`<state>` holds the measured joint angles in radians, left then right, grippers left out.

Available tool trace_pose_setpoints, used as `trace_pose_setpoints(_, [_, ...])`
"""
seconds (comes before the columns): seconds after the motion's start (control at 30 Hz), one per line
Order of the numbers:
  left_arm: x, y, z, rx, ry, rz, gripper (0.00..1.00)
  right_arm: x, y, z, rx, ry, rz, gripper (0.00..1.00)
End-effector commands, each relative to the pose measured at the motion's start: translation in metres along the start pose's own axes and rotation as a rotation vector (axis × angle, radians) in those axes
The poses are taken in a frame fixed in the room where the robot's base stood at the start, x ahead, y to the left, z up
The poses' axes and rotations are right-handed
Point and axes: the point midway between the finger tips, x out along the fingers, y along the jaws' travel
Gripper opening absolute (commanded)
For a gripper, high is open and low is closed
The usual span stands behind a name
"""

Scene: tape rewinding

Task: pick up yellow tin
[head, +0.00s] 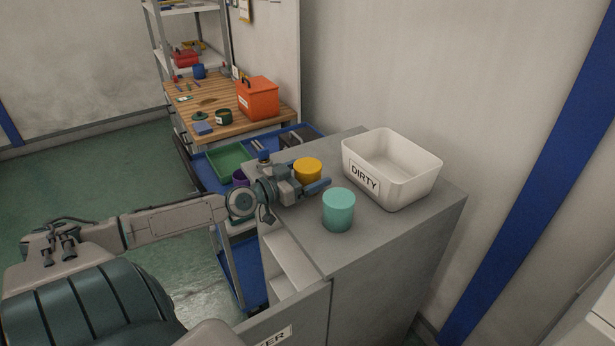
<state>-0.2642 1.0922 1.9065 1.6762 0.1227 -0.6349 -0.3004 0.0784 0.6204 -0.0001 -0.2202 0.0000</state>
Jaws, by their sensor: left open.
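The yellow tin (308,170) stands upright on top of the grey cabinet (390,231). My left gripper (322,178) is open at the tin, with one blue finger in front of it on the near right side. The far finger is mostly hidden, and the gripper and finger cover the tin's lower part. I cannot tell whether the fingers touch it. My right gripper is not in view.
A teal tin (338,211) stands close by, nearer the front. A white bin marked DIRTY (393,168) stands on the cabinet to the right. Behind are a blue cart with a green tray (229,160) and a wooden bench with an orange toolbox (258,98).

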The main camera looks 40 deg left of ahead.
Motion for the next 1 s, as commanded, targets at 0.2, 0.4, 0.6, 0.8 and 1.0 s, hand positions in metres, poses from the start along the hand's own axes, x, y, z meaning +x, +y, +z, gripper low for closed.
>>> trace_pose_setpoints(0.2, [-0.0001, -0.0002, 0.0001, 0.0, 0.0, 0.0, 0.73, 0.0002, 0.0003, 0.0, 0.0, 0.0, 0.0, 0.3])
trace_pose_setpoints(0.4, [-0.0002, -0.0002, 0.0001, 0.0, 0.0, 0.0, 0.34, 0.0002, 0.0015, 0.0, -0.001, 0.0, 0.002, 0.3])
trace_pose_setpoints(0.6, [-0.0001, -0.0002, -0.0005, 0.001, 0.001, -0.001, 0.31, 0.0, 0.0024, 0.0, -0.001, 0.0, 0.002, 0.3])
trace_pose_setpoints(0.8, [-0.0001, -0.0003, -0.007, 0.001, 0.002, 0.0, 0.31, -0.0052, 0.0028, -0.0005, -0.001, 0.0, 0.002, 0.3])
trace_pose_setpoints(1.0, [-0.0081, -0.0026, -0.0054, 0.007, -0.003, -0.005, 0.31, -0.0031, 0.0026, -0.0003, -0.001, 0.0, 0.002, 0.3])
